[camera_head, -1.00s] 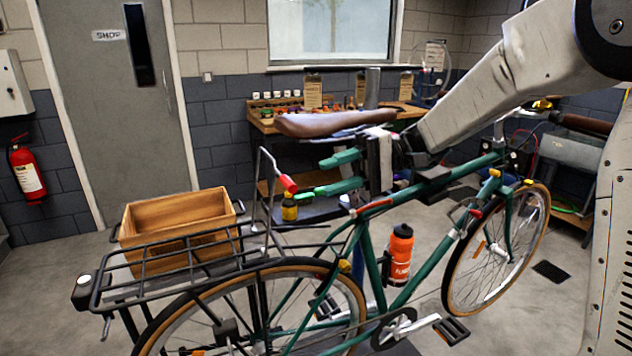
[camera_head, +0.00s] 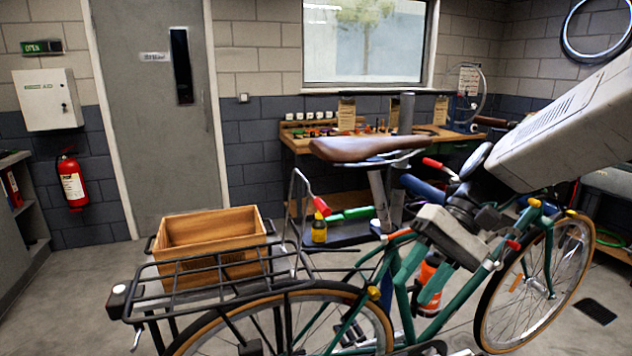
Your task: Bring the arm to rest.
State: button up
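My arm comes in from the upper right, with a large pale grey link sloping down to a dark wrist joint. My gripper (camera_head: 450,235), a grey block below the wrist, is over the middle of the green bike frame, in front of the top tube. I see nothing clearly held. The green bicycle (camera_head: 470,306) stands upright, with a brown saddle (camera_head: 365,148) to the left of my wrist. I cannot tell whether my gripper touches the frame.
A wooden crate (camera_head: 210,268) sits on the black rear rack (camera_head: 140,275). An orange bottle (camera_head: 428,283) is partly hidden below my gripper. A workbench (camera_head: 300,143) stands at the back wall. A red extinguisher (camera_head: 72,182) hangs left. Grey floor at left is clear.

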jog(key=s+d+t+h, duration=0.5)
jog(key=s+d, duration=0.5)
jog(key=s, duration=0.5)
jog(key=h, duration=0.2)
jog(key=shift+s+t+h, duration=0.25)
jog(key=shift+t+h, duration=0.15)
